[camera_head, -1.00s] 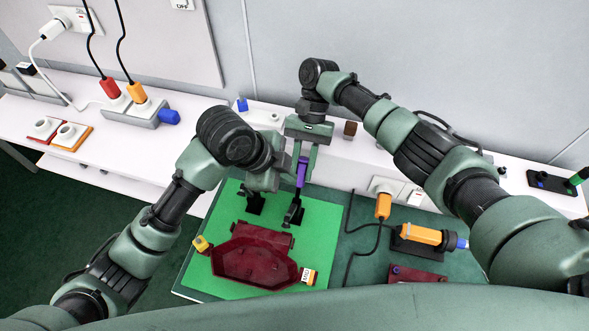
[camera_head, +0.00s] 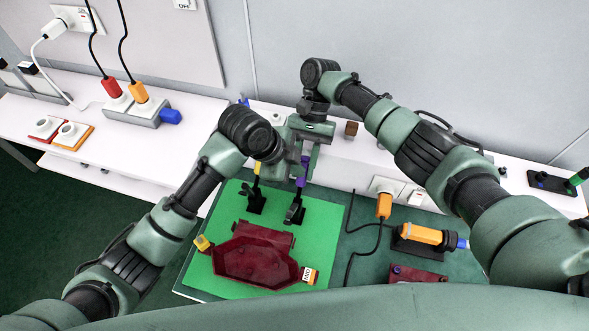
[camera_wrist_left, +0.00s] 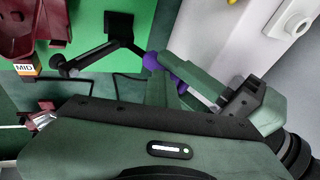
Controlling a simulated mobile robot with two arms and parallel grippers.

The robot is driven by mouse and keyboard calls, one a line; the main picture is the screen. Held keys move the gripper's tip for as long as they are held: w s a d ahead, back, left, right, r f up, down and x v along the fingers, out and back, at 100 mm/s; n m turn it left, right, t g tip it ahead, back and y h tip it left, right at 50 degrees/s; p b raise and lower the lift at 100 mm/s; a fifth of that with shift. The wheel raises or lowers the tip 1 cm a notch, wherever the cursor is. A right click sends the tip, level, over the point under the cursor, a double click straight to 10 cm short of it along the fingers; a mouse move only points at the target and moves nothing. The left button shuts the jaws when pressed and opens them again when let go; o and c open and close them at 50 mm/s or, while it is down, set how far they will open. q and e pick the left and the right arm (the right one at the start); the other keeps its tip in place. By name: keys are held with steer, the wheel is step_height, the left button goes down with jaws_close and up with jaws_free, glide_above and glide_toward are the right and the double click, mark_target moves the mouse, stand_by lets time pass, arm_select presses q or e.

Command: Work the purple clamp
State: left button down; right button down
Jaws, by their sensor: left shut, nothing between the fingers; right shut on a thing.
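The purple clamp (camera_head: 300,182) stands on a black base on the green mat (camera_head: 325,225), behind the dark red tail lamp (camera_head: 255,262). Its purple handle also shows in the left wrist view (camera_wrist_left: 178,69), with its black arm reaching left. My right gripper (camera_head: 307,165) comes down from above and is shut on the purple handle. My left gripper (camera_head: 297,169) is shut and empty, its fingertips close against the handle from the left; I cannot tell whether they touch. In the left wrist view the left fingers (camera_wrist_left: 164,88) point at the handle.
A second clamp with a yellow handle (camera_head: 257,168) stands just left of the purple one, partly behind my left arm. A yellow block (camera_head: 202,243) and a MID label tag (camera_head: 308,275) sit at the lamp's ends. An orange tool (camera_head: 420,234) lies right of the mat.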

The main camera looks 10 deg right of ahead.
arm_select(q)
steer(key=shift+w+a+f, duration=0.1)
steer(key=shift+w+f, duration=0.15)
steer(key=shift+w, duration=0.1)
arm_select(e)
steer(key=shift+s+a+r, duration=0.2)
steer(key=c, duration=1.4)
jaws_free()
arm_select(q)
steer(key=shift+d, duration=0.2)
arm_select(e)
steer(key=shift+o, duration=1)
steer(key=shift+w+d+f, duration=0.1)
steer(key=shift+d+f, duration=0.05)
steer(key=shift+d, duration=0.05)
arm_select(q)
steer(key=shift+r, duration=0.1)
arm_select(e)
steer(key=v, duration=0.7)
steer(key=shift+w, duration=0.1)
steer(key=shift+f+b, duration=0.45)
steer(key=shift+b, duration=0.15)
arm_select(q)
steer(key=v, duration=0.7)
steer(key=shift+s+a+r, duration=0.15)
steer(key=shift+a+r, duration=0.05)
steer(key=shift+r, duration=0.15)
arm_select(e)
steer(key=shift+d, duration=0.1)
